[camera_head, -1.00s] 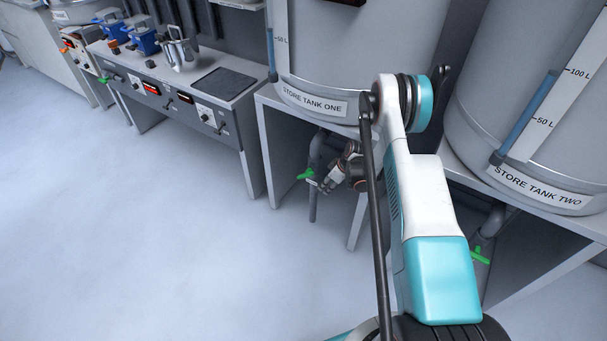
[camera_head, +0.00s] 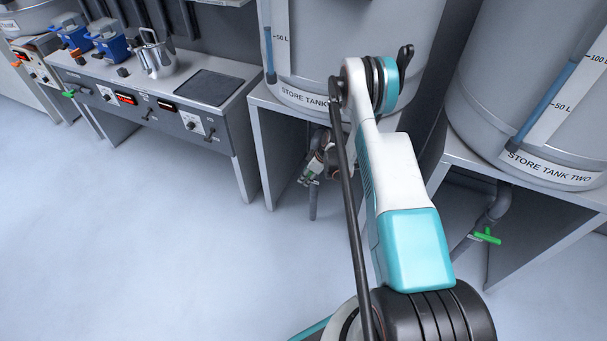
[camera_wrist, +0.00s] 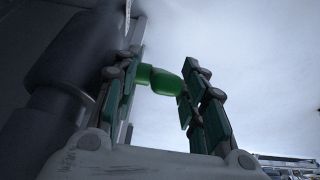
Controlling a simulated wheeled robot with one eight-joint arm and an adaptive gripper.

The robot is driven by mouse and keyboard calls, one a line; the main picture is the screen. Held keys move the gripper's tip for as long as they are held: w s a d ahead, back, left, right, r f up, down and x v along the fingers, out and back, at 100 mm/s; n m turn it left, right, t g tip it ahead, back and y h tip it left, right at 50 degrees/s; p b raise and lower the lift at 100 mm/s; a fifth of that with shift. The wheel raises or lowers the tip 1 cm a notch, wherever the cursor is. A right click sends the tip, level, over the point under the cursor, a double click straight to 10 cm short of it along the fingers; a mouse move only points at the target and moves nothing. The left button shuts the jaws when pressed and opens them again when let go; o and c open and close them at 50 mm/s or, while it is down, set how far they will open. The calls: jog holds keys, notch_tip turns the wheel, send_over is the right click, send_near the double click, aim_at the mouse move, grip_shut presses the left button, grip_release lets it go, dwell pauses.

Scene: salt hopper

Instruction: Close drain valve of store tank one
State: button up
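The tank labelled STORE TANK ONE (camera_head: 345,45) stands on a grey stand. Its drain pipe (camera_head: 313,205) comes down beneath it. The drain valve's green handle (camera_head: 314,182) shows only as a small bit in the head view, mostly hidden by my gripper (camera_head: 306,178). In the wrist view the green handle (camera_wrist: 160,80) lies across the gap between the two fingers of my gripper (camera_wrist: 158,88). The fingers stand apart on either side of it. I cannot tell whether either finger touches it.
The stand's frame (camera_head: 262,150) is close beside the gripper. STORE TANK TWO (camera_head: 520,90) stands to the right, with its own green valve handle (camera_head: 487,236) below. A bench (camera_head: 160,95) with a metal jug (camera_head: 155,55) is at left. The floor (camera_head: 130,240) in front is clear.

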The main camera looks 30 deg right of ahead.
grip_shut()
jog(key=shift+s+d+f+t+y, duration=0.1)
jog(key=shift+t+y, duration=0.3)
jog(key=shift+t, duration=0.2)
jog(key=shift+t+y, duration=0.5)
jog(key=shift+t, duration=0.1)
grip_release()
jog(key=v, duration=1.2)
